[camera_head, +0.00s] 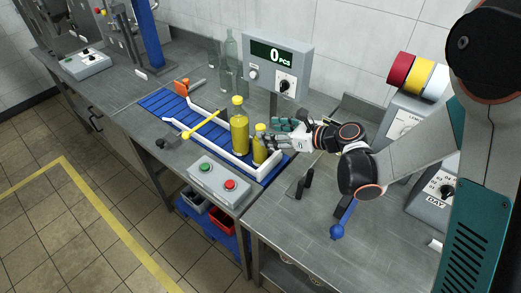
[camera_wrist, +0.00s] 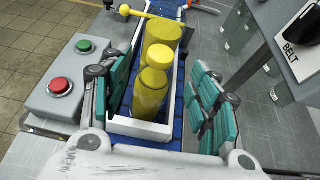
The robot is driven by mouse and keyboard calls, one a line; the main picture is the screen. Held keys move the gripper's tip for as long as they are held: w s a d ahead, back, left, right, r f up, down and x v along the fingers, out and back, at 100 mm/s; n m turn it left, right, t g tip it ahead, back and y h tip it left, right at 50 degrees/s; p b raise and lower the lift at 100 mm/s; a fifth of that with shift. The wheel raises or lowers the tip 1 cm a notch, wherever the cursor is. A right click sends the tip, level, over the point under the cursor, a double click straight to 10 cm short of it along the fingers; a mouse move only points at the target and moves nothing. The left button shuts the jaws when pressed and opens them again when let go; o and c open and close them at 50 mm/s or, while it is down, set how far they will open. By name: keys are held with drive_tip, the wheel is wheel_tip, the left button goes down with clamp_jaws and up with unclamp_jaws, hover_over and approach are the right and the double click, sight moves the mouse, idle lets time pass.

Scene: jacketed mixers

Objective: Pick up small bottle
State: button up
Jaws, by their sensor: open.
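The small yellow bottle (camera_head: 260,146) stands upright on the blue roller conveyor (camera_head: 163,101), inside the white guide rails. A taller yellow bottle (camera_head: 239,133) stands just left of it. My gripper (camera_head: 274,138) is at the small bottle's right side and partly overlaps it in the head view. In the wrist view the small bottle (camera_wrist: 150,96) lies between the teal finger pads of my open gripper (camera_wrist: 159,75), with visible space to the right pad. I cannot tell whether the left pad touches it. The taller bottle (camera_wrist: 163,32) is right behind it.
A control box (camera_head: 219,180) with green and red buttons stands in front of the conveyor. A yellow bar (camera_head: 203,124) crosses the rails. A counter display (camera_head: 277,62) and clear bottles (camera_head: 230,62) stand behind. Bare counter (camera_head: 300,235) lies at the front right.

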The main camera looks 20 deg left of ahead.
sight(260, 146)
drive_tip(key=b+x, duration=0.1)
drive_tip(key=x, duration=0.4)
drive_tip(key=shift+a, duration=0.15)
drive_tip(key=shift+s, duration=0.15)
clamp_jaws()
